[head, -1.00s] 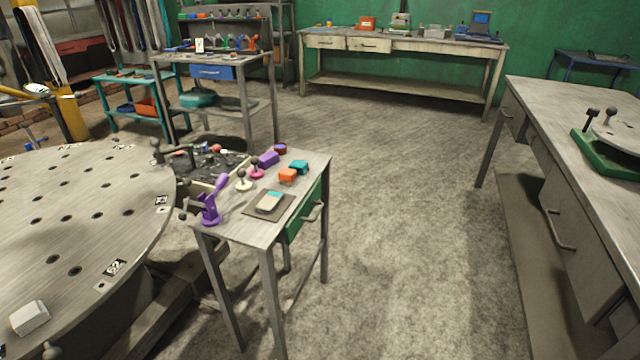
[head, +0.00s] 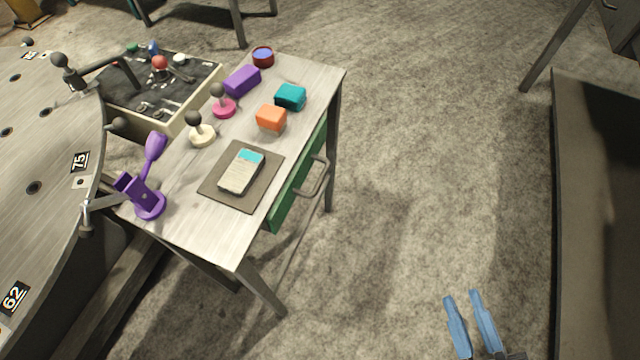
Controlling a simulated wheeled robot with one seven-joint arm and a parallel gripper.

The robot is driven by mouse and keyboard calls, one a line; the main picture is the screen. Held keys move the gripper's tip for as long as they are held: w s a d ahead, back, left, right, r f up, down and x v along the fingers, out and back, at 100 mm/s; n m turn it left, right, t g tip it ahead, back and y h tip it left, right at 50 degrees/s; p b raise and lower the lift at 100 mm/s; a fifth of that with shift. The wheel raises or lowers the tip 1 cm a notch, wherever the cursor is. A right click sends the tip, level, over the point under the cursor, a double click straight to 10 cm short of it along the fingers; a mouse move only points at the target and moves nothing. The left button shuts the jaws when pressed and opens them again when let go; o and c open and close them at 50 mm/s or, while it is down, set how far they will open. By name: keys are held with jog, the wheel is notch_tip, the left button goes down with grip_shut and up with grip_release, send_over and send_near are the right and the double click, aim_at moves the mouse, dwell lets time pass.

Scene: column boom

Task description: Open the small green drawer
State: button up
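The small green drawer (head: 284,205) is set in the right side of a small grey table (head: 188,213). It looks shut, its front in line with the table's side. Its grey bar handle (head: 316,178) sticks out to the right and is unobstructed. My gripper (head: 463,296) shows at the bottom right of the head view, with two blue fingers apart and nothing between them. It is apart from the drawer, to the right of and below the handle in the picture.
On the small table are a device on a mat (head: 215,193), a purple stand (head: 150,203), an orange block (head: 271,118) and several small items. A round metal table (head: 40,150) stands left, a workbench (head: 600,200) right. The floor (head: 420,150) between is clear.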

jog(key=w+a+f+n+y+b, duration=0.4)
jog(key=w+a+f+n+y, duration=0.15)
jog(key=w+f+n, duration=0.35)
jog(key=n+g+y+b, duration=0.3)
jog(key=n+g+y, duration=0.15)
jog(key=n, duration=0.35)
send_near(321, 178)
jog(key=x, duration=0.2)
jog(key=shift+f+b+x, duration=0.15)
jog(key=shift+b+x, duration=0.05)
jog(key=shift+x, duration=1.8)
jog(key=shift+f+b+x, duration=0.15)
jog(key=shift+x, duration=1.85)
jog(key=shift+c, duration=0.4)
grip_shut()
